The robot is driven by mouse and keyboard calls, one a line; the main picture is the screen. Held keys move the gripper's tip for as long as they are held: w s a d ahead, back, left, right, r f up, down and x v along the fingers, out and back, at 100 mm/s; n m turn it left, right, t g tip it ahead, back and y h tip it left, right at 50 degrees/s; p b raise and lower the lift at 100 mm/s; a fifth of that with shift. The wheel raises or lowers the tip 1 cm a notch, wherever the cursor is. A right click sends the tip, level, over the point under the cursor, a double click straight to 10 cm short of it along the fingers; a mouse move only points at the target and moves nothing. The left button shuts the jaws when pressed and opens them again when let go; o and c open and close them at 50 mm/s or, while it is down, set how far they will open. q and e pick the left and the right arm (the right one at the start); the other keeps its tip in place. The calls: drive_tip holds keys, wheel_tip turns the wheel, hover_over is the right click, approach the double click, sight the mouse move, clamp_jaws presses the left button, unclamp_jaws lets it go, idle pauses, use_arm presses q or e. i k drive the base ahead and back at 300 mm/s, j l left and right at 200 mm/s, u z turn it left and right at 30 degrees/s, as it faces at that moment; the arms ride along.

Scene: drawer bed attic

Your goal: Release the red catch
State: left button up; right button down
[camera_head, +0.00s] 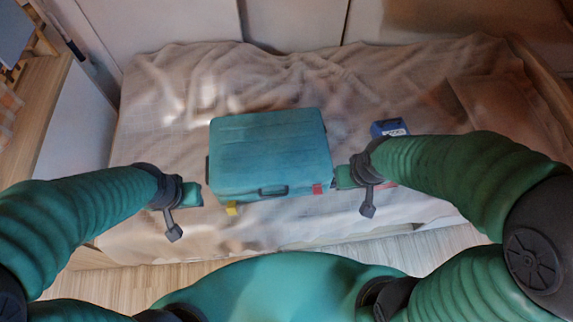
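A teal case (270,150) lies on the blanket in the middle, its lid down. The red catch (318,188) is on its front side, near the right corner. A yellow catch (231,209) is near the left front corner and sits lower, sticking out below the front edge. A dark handle (272,191) is between them. My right gripper (345,178) is just right of the case, close to the red catch; I cannot tell whether they touch. My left gripper (191,194) is beside the case's left front corner. The finger openings are too small to judge.
A blue box with a white label (390,128) lies behind my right wrist. A small red patch shows under that wrist, partly hidden. The rumpled beige blanket (165,95) is otherwise mostly clear. Pale panels stand behind, and the bed's front edge is near me.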

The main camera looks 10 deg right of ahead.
sight(317, 190)
drive_tip(key=z, duration=1.85)
drive_tip(key=k+j+z, duration=0.15)
drive_tip(key=z, duration=0.25)
drive_tip(key=k+j, duration=0.2)
drive_tip(key=k, duration=0.05)
